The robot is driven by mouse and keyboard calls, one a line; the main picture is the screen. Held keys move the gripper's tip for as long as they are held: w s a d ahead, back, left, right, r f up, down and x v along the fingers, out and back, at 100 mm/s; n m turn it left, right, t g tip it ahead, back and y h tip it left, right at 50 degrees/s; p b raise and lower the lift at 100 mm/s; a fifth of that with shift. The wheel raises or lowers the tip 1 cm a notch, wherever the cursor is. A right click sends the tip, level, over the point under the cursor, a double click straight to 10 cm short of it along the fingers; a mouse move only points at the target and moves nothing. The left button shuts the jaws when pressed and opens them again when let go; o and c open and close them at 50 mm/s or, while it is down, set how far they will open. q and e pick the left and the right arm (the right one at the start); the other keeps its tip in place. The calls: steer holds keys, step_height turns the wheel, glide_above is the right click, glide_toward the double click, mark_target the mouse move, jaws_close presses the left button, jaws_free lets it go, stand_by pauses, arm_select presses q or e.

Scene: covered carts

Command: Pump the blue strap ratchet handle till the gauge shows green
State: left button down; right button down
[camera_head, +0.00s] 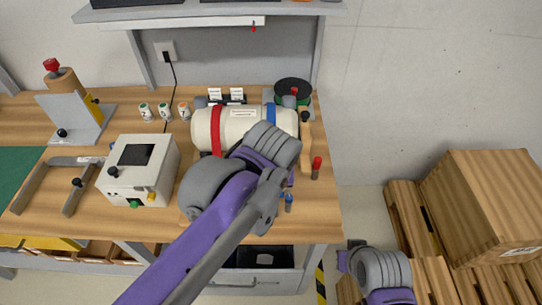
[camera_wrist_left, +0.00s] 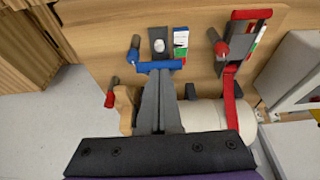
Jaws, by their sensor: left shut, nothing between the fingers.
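The blue strap ratchet handle (camera_wrist_left: 158,67) is a blue crossbar in the left wrist view, with a small striped gauge (camera_wrist_left: 180,42) beyond its right end. The gauge shows white, green, blue and red patches; its reading is too small to tell. My left gripper (camera_wrist_left: 159,78) is shut and empty, its tips at or very near the blue bar; contact cannot be told. The blue strap (camera_head: 270,113) goes over the white cylinder (camera_head: 236,127) in the head view, where my left wrist hides the ratchet. My right gripper (camera_head: 350,254) is low at the right, its fingers unclear.
A red strap ratchet (camera_wrist_left: 235,45) stands beside the blue one. A red-tipped lever (camera_wrist_left: 110,98) is at the left of the wrist view. A white box (camera_head: 139,170) with knobs stands on the bench at left.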

arm_select(q)
steer(key=shift+s+f+t+b, duration=0.35)
steer(key=shift+s+f+t, duration=0.6)
steer(key=shift+f, duration=0.5)
steer(key=shift+s+f+t+b, duration=0.35)
steer(key=shift+s+f+t, duration=0.35)
steer(key=shift+f+t, duration=0.6)
steer(key=shift+s+f+t+b, duration=0.35)
steer(key=shift+s+f+t, duration=0.55)
steer(key=shift+f, duration=0.65)
arm_select(e)
steer(key=shift+s+f, duration=0.15)
steer(key=shift+f, duration=0.5)
steer(key=shift+s+f, duration=0.15)
steer(key=shift+f, duration=0.5)
arm_select(q)
steer(key=shift+w, duration=0.1)
